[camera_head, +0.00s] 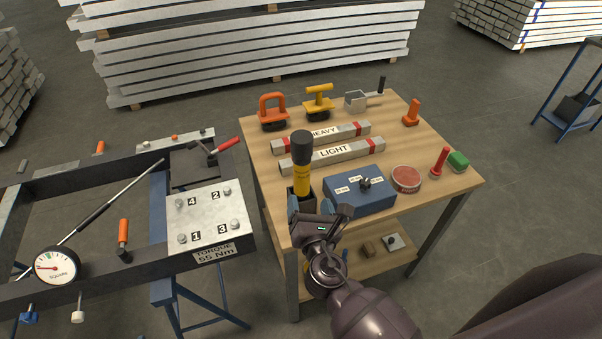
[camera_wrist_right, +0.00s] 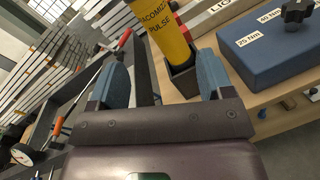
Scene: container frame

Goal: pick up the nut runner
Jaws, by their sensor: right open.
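The nut runner (camera_head: 302,180) is a yellow tool with a black top, standing upright in a dark square holder (camera_head: 291,196) at the table's near left corner. In the wrist view its yellow body (camera_wrist_right: 163,28) carries black lettering, and its lower end is inside the holder (camera_wrist_right: 182,80). My right gripper (camera_head: 309,206) is open at the table's near edge, in front of the holder. In the wrist view its two blue-padded fingers (camera_wrist_right: 162,76) are spread apart, with the nut runner beyond them, toward the right finger. My left gripper is not in view.
A blue box (camera_head: 345,203) with a black knob sits right of the holder. LIGHT (camera_head: 350,149) and HEAVY (camera_head: 345,134) bars lie behind. A steel frame with a numbered bolt plate (camera_head: 208,222) stands left of the wooden table (camera_head: 440,150). A red round tin (camera_head: 406,178) sits further right.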

